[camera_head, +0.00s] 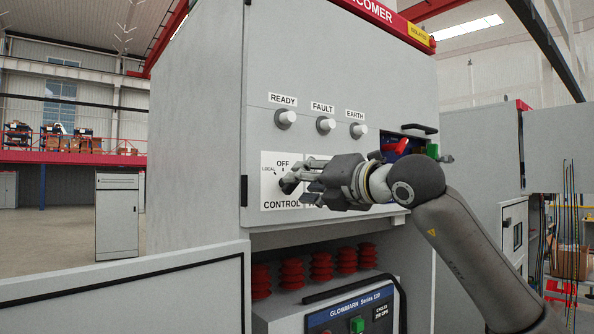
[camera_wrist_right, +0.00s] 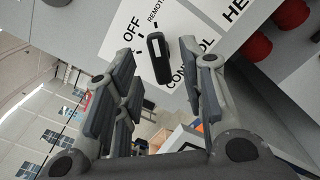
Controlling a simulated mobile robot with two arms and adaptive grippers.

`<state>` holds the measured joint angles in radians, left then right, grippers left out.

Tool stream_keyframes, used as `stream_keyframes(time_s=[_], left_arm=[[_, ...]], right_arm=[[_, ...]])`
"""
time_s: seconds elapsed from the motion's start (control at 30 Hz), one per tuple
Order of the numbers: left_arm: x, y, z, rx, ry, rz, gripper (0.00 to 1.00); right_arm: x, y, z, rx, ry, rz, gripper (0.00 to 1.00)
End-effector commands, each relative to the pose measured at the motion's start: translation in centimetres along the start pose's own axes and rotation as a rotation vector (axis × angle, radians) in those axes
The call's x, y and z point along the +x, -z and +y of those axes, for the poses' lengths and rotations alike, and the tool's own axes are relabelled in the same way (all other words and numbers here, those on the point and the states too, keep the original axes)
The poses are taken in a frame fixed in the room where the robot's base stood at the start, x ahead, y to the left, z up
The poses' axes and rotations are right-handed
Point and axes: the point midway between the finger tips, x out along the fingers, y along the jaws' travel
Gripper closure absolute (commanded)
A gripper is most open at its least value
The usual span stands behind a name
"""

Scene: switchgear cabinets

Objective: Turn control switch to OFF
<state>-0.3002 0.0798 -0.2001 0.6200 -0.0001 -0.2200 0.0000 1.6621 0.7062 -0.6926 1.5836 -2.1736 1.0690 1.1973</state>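The control switch (camera_wrist_right: 158,60) is a black knob with a white mark on a white label plate, between OFF, REMOTE and CONTROL lettering. In the right wrist view its marked end points toward REMOTE, not OFF. In the head view the switch (camera_head: 289,184) is partly hidden by my right gripper. My right gripper (camera_wrist_right: 157,66) is open, its fingers on either side of the knob; a gap shows on both sides. In the head view the right gripper (camera_head: 300,184) is in front of the plate. My left gripper is not in view.
READY (camera_head: 285,118), FAULT (camera_head: 326,125) and EARTH (camera_head: 357,130) lamps sit above the switch. A black handle (camera_head: 419,128) sticks out at the right. Red ribbed insulators (camera_head: 291,274) and a Glowmarn unit (camera_head: 352,310) are below. An open grey door (camera_head: 130,295) stands at lower left.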

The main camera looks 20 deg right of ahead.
Motion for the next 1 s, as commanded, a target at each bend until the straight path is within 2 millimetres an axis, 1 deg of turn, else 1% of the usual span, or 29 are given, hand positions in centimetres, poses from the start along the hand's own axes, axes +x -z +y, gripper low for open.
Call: stream_keyframes(time_s=[0.03,0.2,0.33,0.57,0.6,0.67,0.87,0.9,1.0], left_arm=[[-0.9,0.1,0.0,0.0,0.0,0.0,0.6],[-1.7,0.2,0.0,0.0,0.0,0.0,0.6],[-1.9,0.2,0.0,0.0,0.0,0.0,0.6],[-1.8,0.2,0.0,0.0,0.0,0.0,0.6],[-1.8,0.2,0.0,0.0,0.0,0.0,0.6],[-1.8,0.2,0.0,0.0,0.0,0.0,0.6],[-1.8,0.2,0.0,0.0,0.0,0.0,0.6],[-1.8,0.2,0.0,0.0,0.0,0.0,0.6],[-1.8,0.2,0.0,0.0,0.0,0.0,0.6]], right_arm=[[0.9,-0.2,0.2,0.002,0.001,0.003,0.62],[2.6,-0.1,0.1,0.001,0.001,0.001,0.62],[3.1,0.0,0.0,0.0,-0.001,0.001,0.62],[3.2,0.1,-0.1,0.0,-0.001,0.001,0.62],[3.2,0.1,-0.1,0.0,0.0,0.001,0.64],[3.2,0.1,-0.1,0.0,-0.001,0.001,0.72],[3.2,0.1,-0.1,0.0,0.0,0.001,0.97],[3.2,0.1,-0.1,0.0,0.0,0.001,1.0],[3.2,0.0,-0.1,0.0,0.0,0.001,1.0]])
